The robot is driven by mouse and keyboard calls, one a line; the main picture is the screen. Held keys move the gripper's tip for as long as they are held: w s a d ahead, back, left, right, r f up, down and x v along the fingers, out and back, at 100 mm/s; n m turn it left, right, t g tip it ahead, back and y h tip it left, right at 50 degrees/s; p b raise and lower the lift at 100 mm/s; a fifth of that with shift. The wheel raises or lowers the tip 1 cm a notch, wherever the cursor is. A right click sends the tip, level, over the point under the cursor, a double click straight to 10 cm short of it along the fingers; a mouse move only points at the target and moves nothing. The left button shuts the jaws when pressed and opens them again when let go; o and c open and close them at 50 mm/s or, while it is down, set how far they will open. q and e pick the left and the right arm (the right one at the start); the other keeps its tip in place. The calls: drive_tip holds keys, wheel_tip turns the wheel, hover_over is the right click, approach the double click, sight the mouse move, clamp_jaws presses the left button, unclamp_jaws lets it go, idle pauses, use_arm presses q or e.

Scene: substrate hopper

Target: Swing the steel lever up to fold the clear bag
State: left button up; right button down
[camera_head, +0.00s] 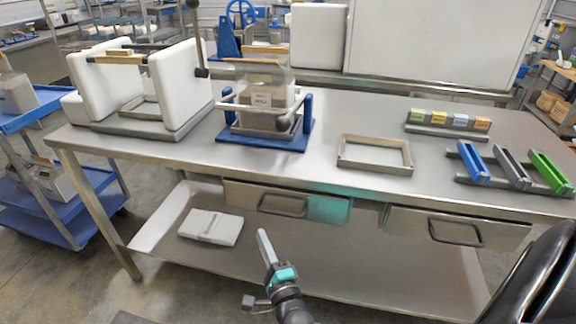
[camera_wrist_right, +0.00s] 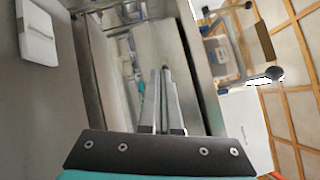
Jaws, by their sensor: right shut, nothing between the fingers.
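The clear bag (camera_head: 272,76) stands upright with its top open on a blue-based fixture (camera_head: 265,141) on the steel table. A brown block with a white label sits in its lower part. The steel lever (camera_head: 258,109) lies low across the bag's front; its dark ball knob (camera_head: 284,122) hangs at the front right. The knob also shows in the right wrist view (camera_wrist_right: 272,74). My right gripper (camera_head: 264,245) is shut and empty, below and in front of the table edge, well apart from the lever. My left gripper is not in view.
An empty metal frame (camera_head: 375,154), a rack of coloured blocks (camera_head: 447,124) and coloured channels (camera_head: 513,167) lie to the right. Drawers (camera_head: 288,203) front the table; a white package (camera_head: 211,226) lies on the lower shelf.

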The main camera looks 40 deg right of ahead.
use_arm(q)
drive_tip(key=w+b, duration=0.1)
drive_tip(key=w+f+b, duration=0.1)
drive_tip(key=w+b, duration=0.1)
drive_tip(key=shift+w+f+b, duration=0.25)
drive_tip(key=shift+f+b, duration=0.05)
drive_tip(key=shift+b, duration=0.1)
use_arm(e)
drive_tip(key=d+r+m+h, duration=0.7)
drive_tip(key=r+m+h, duration=0.4)
drive_tip(key=m, duration=0.6)
drive_tip(key=shift+s+r+h, duration=0.3)
drive_tip(key=shift+s+r, duration=0.15)
drive_tip(key=shift+r, duration=0.05)
drive_tip(key=x, duration=1)
drive_tip(key=shift+a, duration=0.1)
drive_tip(key=r, duration=0.3)
drive_tip(key=shift+w+p, duration=0.35)
drive_tip(key=shift+w, duration=0.05)
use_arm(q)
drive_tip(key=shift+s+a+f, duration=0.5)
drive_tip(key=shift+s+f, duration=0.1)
use_arm(e)
drive_tip(key=shift+w+r, duration=0.15)
drive_tip(key=shift+r, duration=0.35)
use_arm(q)
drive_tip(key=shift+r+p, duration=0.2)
drive_tip(key=shift+p, duration=0.1)
use_arm(e)
drive_tip(key=shift+r, duration=0.1)
